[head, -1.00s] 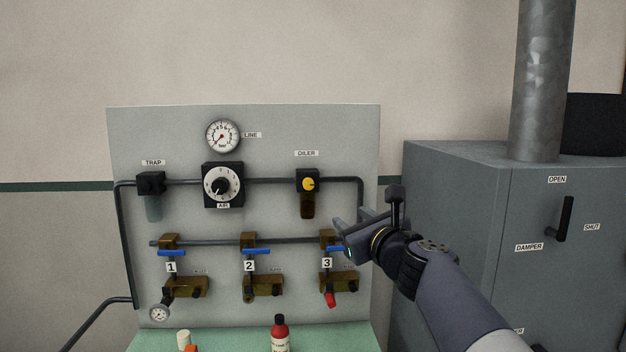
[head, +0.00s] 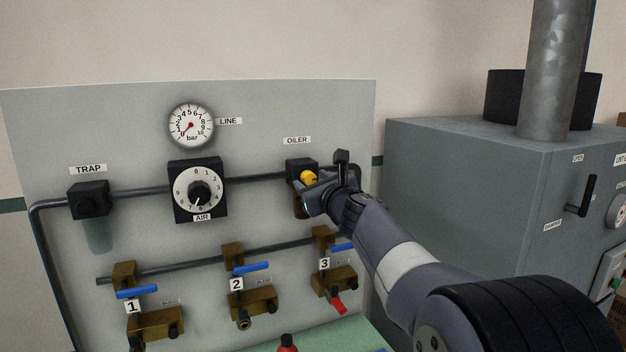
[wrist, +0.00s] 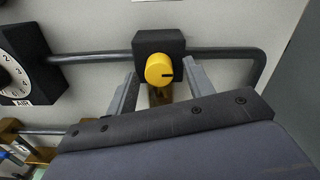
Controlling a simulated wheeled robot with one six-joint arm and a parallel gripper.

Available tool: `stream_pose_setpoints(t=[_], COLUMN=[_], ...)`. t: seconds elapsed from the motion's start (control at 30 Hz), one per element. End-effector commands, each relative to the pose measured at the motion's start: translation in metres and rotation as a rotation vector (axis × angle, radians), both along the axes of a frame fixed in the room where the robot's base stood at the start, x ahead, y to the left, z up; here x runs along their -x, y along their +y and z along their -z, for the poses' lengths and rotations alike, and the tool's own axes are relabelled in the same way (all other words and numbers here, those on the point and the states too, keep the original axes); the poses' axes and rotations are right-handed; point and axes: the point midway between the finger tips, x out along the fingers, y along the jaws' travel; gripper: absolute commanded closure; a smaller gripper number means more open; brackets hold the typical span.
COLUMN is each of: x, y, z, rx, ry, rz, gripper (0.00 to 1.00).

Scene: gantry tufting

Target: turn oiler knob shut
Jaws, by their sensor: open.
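The oiler is a black block (head: 299,167) on the upper right of the grey panel, under the OILER label. Its round yellow knob (head: 309,177) is partly covered by my gripper in the head view. My gripper (wrist: 158,80) is open, with one finger on each side of the knob's lower area. The fingers look apart from the knob; how near their tips are in depth I cannot tell. The oiler's amber bowl (wrist: 160,95) shows between the fingers, partly hidden.
A black AIR dial (head: 197,190) and the TRAP block (head: 88,200) sit left on the same pipe. Below are several brass valves with blue levers (head: 251,267). A grey cabinet (head: 450,200) stands to the right. A red-capped bottle (head: 288,343) is at the bottom.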

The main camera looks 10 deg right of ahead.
Motion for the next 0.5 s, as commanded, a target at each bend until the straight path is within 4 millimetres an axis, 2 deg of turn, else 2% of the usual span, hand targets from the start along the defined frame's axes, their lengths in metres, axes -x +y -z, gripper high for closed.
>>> stream_pose_setpoints(t=[0.33,0.5], x=[-0.0035,-0.0034], y=[0.0009,0.0009], z=[0.0001,0.0001], rx=[0.0,0.0], ry=[0.0,0.0], rz=[0.0,0.0], gripper=[0.5,0.63])
